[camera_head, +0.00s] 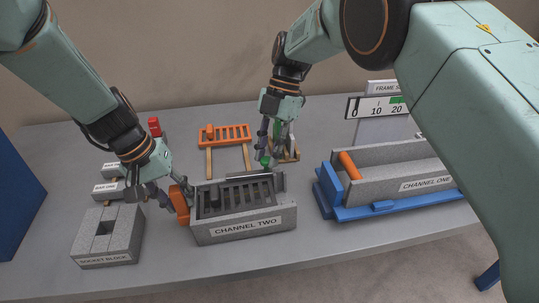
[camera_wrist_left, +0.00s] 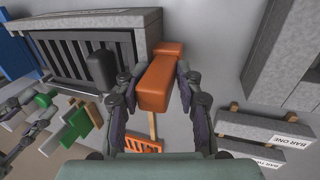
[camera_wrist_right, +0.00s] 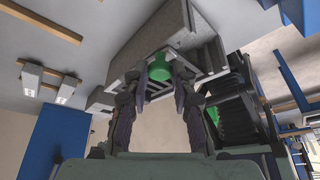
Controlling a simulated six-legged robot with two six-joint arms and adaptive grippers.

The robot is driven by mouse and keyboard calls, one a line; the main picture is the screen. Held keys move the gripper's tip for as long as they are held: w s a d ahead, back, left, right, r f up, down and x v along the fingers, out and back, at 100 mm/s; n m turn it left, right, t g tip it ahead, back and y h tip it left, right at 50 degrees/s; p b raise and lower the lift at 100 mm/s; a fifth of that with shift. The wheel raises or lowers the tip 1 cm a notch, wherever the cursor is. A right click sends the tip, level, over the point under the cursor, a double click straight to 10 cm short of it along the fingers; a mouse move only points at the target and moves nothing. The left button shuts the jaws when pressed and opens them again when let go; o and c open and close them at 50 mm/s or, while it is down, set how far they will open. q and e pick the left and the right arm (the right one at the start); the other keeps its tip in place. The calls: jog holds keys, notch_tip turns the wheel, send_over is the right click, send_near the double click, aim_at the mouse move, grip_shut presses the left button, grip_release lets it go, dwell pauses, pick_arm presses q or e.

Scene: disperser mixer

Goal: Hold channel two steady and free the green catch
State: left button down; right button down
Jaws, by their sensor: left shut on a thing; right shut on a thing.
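Channel two (camera_head: 246,229) is a grey open trough with a dark slatted inside, at the front middle of the table. An orange handle (camera_head: 180,204) sits at its left end. My left gripper (camera_head: 172,194) is shut on this handle; the left wrist view shows the orange block (camera_wrist_left: 157,82) between the fingers beside the slatted trough (camera_wrist_left: 75,58). The green catch (camera_head: 265,161) is at the trough's far side. My right gripper (camera_head: 268,150) is shut on it; the right wrist view shows the green knob (camera_wrist_right: 160,67) between the fingertips. The fingers partly hide it.
The socket block (camera_head: 106,234) stands close left of channel two, with labelled bars (camera_head: 108,190) behind it. Channel one (camera_head: 418,184) rests on a blue base (camera_head: 328,190) to the right. An orange rack (camera_head: 228,133) stands behind. Bare table lies between the two channels.

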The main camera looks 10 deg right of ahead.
jog(key=shift+w+n, duration=0.3)
jog(key=shift+w, duration=0.05)
dwell(0.3)
jog(key=c, duration=1.1)
grip_release()
jog(key=v, duration=1.1)
jog(key=shift+w+r, duration=0.25)
jog(key=shift+r, duration=0.1)
